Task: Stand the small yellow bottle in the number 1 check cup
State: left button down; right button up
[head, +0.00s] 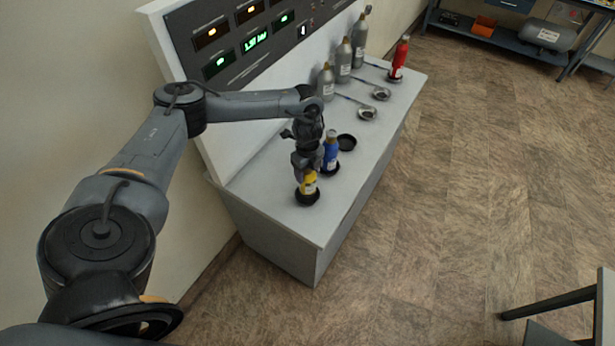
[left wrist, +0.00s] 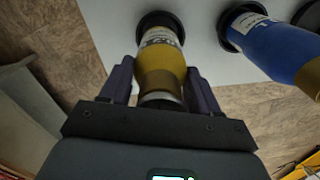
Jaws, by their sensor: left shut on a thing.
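The small yellow bottle (head: 309,184) stands at the near end of the bench, in or just over a round black check cup (head: 307,198). My left gripper (head: 306,170) is shut on it from above. In the left wrist view the yellow bottle (left wrist: 160,65) sits between the two fingers (left wrist: 160,80), its lower end at the black cup (left wrist: 158,20). I cannot tell whether its base touches the cup floor. No cup number is readable. My right gripper is not in view.
A blue bottle (head: 330,155) stands in a cup close behind the yellow one. An empty black cup (head: 346,142) is beyond it. Grey bottles (head: 343,65), metal dishes (head: 367,113) and a red bottle (head: 400,60) stand farther along the bench. A display panel rises at the left.

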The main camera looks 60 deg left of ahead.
pick_arm(q)
jog(key=shift+f, duration=1.8)
jog(key=shift+c, duration=1.2)
grip_release()
jog(key=shift+f, duration=0.15)
